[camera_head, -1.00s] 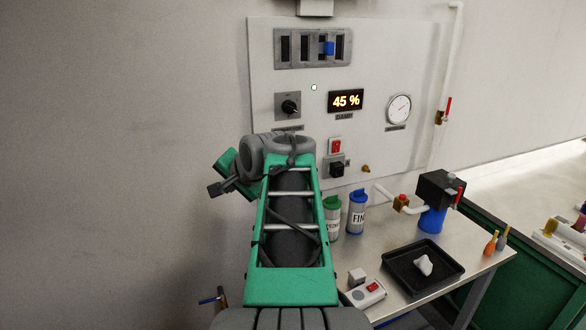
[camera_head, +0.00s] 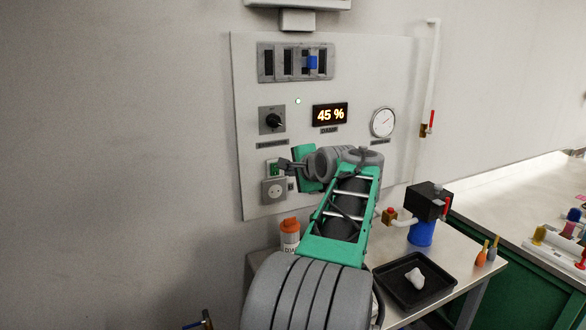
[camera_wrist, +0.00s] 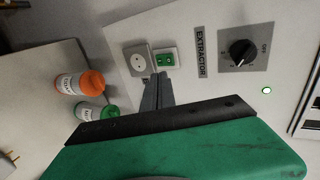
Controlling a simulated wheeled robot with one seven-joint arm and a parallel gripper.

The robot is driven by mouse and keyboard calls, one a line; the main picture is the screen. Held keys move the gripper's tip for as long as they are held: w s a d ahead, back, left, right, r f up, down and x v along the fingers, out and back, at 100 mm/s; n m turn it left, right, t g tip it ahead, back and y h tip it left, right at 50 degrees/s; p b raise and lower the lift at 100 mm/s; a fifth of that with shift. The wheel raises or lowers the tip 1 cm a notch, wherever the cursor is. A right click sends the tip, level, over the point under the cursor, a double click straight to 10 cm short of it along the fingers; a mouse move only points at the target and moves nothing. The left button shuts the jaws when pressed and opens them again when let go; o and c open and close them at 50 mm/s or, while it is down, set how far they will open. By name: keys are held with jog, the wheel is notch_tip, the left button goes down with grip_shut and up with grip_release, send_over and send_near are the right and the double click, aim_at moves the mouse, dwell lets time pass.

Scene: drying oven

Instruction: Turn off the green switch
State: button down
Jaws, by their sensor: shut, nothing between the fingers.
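The green switch (camera_head: 275,169) sits low on the left of the pale wall panel, just above a round socket. In the wrist view the green switch (camera_wrist: 165,60) is a small green rocker in a white frame, beside the socket plate (camera_wrist: 138,62). My gripper (camera_head: 284,163) is shut and empty, with its tips at the right side of the switch in the head view. In the wrist view my gripper (camera_wrist: 160,76) points at the switch's lower edge. I cannot tell whether the tips touch it.
An EXTRACTOR knob (camera_head: 272,120), a 45 % display (camera_head: 330,115) and a gauge (camera_head: 383,122) are on the panel. An orange-capped bottle (camera_head: 290,237) stands below. A black tray (camera_head: 391,290) and a blue-and-black valve unit (camera_head: 421,233) are to the right.

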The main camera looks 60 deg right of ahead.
aim_at(275, 165)
jog(key=w+d, duration=0.1)
jog(key=w, duration=0.1)
jog(key=w+d+f+p, duration=0.1)
jog(key=w+d, duration=0.1)
jog(key=w, duration=0.1)
jog(key=w+d+p, duration=0.1)
jog(key=w, duration=0.1)
jog(key=shift+w+d+f, duration=0.2)
jog(key=shift+w+f, duration=0.1)
jog(key=p, duration=0.1)
jog(key=r+p, duration=0.1)
jog(key=p, duration=0.1)
jog(key=shift+w+d+r+g+p, duration=0.15)
jog(key=shift+w+g+p, duration=0.1)
jog(key=shift+g+p, duration=0.05)
jog(key=shift+f+b, duration=0.45)
jog(key=shift+f, duration=0.15)
jog(key=shift+r+p, duration=0.85)
jog(key=shift+r, duration=0.05)
jog(key=shift+s, duration=0.1)
